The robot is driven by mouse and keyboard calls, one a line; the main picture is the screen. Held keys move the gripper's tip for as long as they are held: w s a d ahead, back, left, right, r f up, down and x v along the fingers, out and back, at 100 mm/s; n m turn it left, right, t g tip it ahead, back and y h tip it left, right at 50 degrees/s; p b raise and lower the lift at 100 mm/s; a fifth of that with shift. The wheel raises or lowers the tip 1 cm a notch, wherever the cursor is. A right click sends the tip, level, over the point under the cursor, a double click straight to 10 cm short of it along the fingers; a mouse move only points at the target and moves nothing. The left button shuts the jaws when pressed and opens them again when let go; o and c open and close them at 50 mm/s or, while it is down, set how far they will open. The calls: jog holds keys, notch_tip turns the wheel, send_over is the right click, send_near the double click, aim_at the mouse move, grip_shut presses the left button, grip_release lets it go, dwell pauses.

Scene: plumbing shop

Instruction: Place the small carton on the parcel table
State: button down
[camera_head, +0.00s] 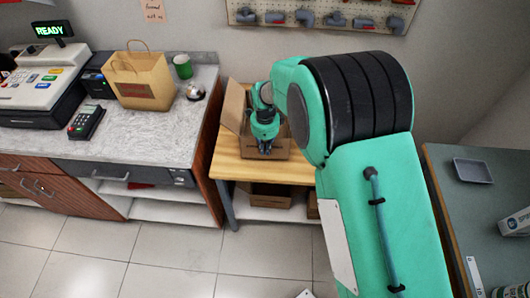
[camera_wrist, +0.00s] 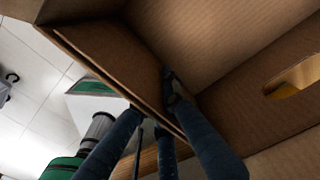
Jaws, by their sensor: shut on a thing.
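A brown open-topped cardboard carton (camera_head: 281,153) is over the wooden table (camera_head: 235,170) in the head view. One tall side or flap (camera_head: 234,106) stands up at its left. I cannot tell whether its underside touches the tabletop. My gripper (camera_head: 264,148) points down at the carton, and my arm hides much of its right and back. In the wrist view, the dark fingers (camera_wrist: 160,108) are shut on a cardboard edge of the carton (camera_wrist: 205,40), with one finger on its inner side. A hand hole shows light wood beyond.
Brown boxes (camera_head: 271,195) lie on the table's lower shelf. A counter at the left holds a paper bag (camera_head: 140,82), a green cup (camera_head: 183,66), a card reader (camera_head: 86,122) and a cash register (camera_head: 42,88). A grey-green bench with a tray (camera_head: 473,171) is at the right.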

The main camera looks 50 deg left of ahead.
jog(key=shift+f, duration=1.3)
jog(key=c, duration=1.9)
grip_release()
jog(key=shift+r, duration=0.2)
notch_tip(320, 180, up, 12)
jog(key=p, duration=0.1)
jog(key=shift+d, duration=0.1)
